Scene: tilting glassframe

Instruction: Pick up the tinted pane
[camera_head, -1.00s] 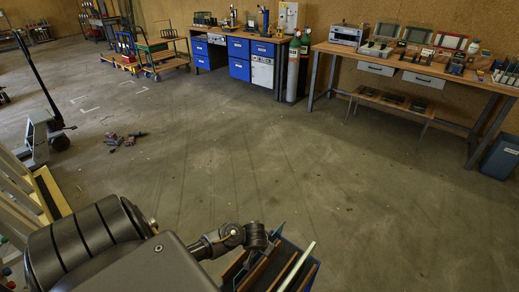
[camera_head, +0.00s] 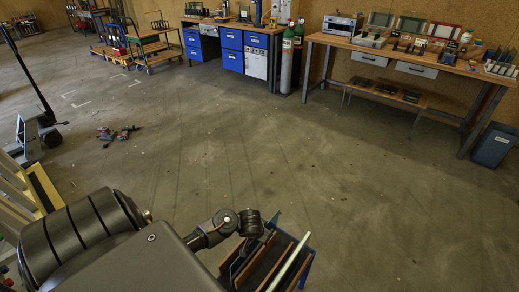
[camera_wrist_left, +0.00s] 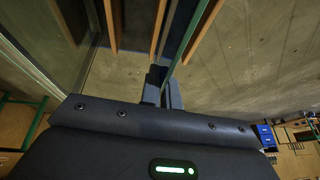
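Several upright panes and wooden slats stand in a rack at the bottom of the head view. One pane with a pale edge (camera_head: 290,262) leans there, and a bluish pane edge (camera_head: 271,222) shows beside my wrist. I cannot tell which one is the tinted pane. In the left wrist view, my left gripper (camera_wrist_left: 163,88) has its two fingers close together at a dark upright strip and a green-edged pane (camera_wrist_left: 204,32). Whether the fingers clamp anything is unclear. A large clear pane (camera_wrist_left: 50,38) is at the left. My right gripper is out of view.
A long workbench (camera_head: 419,58) with equipment stands at the back right, with a blue bin (camera_head: 494,146) beside its front leg. Blue drawers (camera_head: 238,52) and gas cylinders (camera_head: 288,60) are at the back. Small debris (camera_head: 118,134) lies on the left floor. The middle floor is clear.

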